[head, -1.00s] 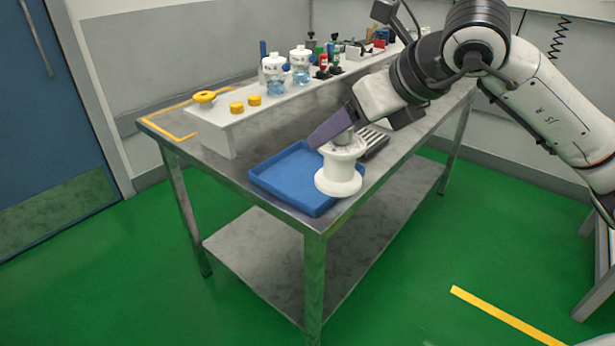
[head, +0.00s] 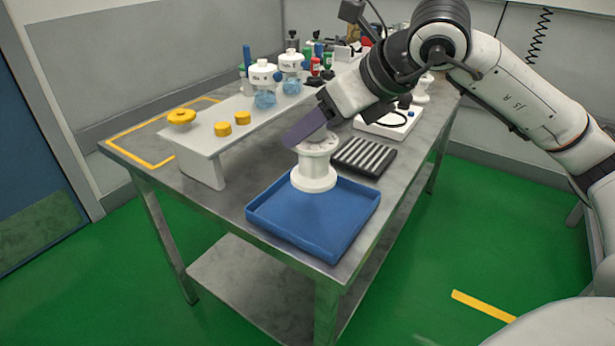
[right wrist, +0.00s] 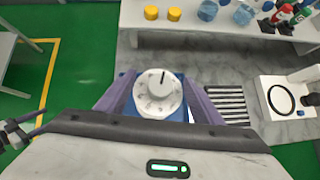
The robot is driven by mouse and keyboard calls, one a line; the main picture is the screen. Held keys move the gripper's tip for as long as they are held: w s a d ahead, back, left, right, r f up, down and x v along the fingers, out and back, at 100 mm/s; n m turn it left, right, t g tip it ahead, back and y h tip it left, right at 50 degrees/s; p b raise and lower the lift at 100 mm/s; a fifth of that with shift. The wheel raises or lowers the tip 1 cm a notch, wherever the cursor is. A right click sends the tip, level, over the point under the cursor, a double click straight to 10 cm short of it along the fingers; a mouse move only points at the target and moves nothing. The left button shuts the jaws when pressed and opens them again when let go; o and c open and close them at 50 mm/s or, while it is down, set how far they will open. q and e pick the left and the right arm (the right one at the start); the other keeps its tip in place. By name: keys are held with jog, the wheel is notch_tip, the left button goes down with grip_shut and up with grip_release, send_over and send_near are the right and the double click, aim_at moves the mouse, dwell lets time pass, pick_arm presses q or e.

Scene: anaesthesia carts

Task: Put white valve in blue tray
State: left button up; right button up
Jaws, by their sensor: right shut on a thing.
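The white valve (head: 315,167) is a spool-shaped white piece with a dial top. It is upright at the back edge of the blue tray (head: 318,228), over the tray in the head view; I cannot tell whether its base touches the tray floor. My right gripper (head: 306,136) is shut on the valve's upper part. In the right wrist view the valve's marked dial (right wrist: 158,93) sits between the two purple fingers, with bits of blue tray (right wrist: 125,84) showing behind it. The tray lies on the near corner of the metal table.
A black ribbed rack (head: 364,157) lies just behind the tray. A white device with a black loop (head: 389,121) stands farther back.

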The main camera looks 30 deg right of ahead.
aim_at(316, 162)
jog(key=f, duration=0.2)
jog(key=shift+s+f, duration=0.2)
jog(key=shift+f, duration=0.2)
notch_tip(316, 162, down, 4)
jog(key=shift+f+b, duration=0.1)
jog(key=shift+b, duration=0.3)
pick_arm(q)
jog(key=shift+s+d+f, duration=0.15)
jog(key=shift+s+f, duration=0.35)
jog(key=shift+s, duration=0.05)
jog(key=shift+f, duration=0.1)
pick_arm(e)
jog(key=o, duration=1.3)
jog(key=shift+f, duration=0.2)
jog(key=o, duration=0.5)
jog(key=shift+r, duration=0.1)
jog(key=shift+c, duration=0.2)
pick_arm(q)
jog(key=shift+w, duration=0.2)
